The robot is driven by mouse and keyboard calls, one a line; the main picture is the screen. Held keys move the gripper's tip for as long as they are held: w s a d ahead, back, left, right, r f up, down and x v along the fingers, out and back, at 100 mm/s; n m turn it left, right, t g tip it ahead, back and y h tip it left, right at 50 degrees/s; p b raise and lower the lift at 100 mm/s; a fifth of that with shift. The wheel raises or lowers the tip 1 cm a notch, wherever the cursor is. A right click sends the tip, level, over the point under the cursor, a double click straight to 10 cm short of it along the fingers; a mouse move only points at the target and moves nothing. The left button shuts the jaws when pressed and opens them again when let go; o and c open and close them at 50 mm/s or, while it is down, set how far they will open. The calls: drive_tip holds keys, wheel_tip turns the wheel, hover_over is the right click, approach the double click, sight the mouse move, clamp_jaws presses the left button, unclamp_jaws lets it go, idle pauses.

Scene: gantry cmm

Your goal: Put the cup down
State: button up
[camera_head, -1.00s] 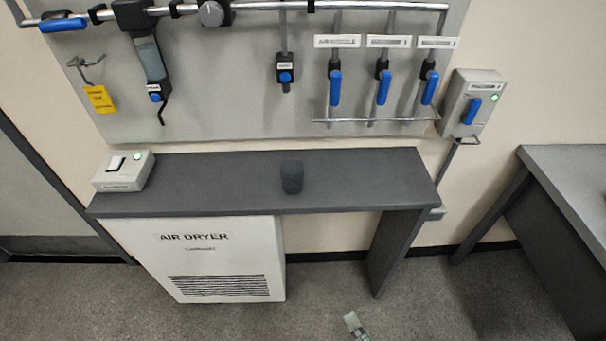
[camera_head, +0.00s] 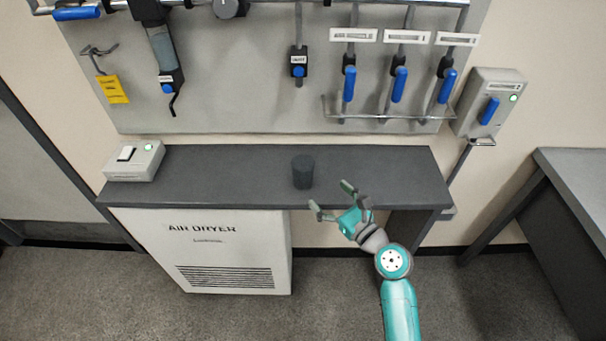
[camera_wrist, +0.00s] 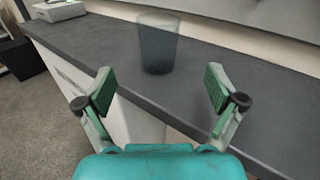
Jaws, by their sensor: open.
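A dark grey cup (camera_head: 303,172) stands upright on the dark grey shelf top (camera_head: 240,190), near its middle. My gripper (camera_head: 331,197) is open and empty at the front edge of the shelf, to the right of the cup and nearer the camera. In the wrist view the cup (camera_wrist: 157,43) is ahead of my gripper (camera_wrist: 160,88), between the lines of the two fingers but beyond their tips. The fingers do not touch it.
A white switch box (camera_head: 134,161) sits at the shelf's left end. An air dryer cabinet (camera_head: 215,250) stands beneath. A wall panel with blue-handled valves (camera_head: 398,85) rises behind. Another table (camera_head: 575,180) is at the right. The shelf top is clear on both sides of the cup.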

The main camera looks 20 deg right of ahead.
sight(311, 174)
drive_tip(key=x, duration=0.5)
drive_tip(key=shift+w+a+r, duration=0.1)
drive_tip(key=shift+w+r, duration=0.15)
drive_tip(key=shift+w, duration=0.15)
drive_tip(key=shift+a+r+x, duration=0.1)
drive_tip(key=shift+r+x, duration=0.05)
drive_tip(key=shift+x, duration=1.2)
drive_tip(key=shift+a+r+x, duration=0.1)
drive_tip(key=shift+x, duration=1.25)
drive_tip(key=shift+s, duration=0.1)
drive_tip(key=c, duration=1.3)
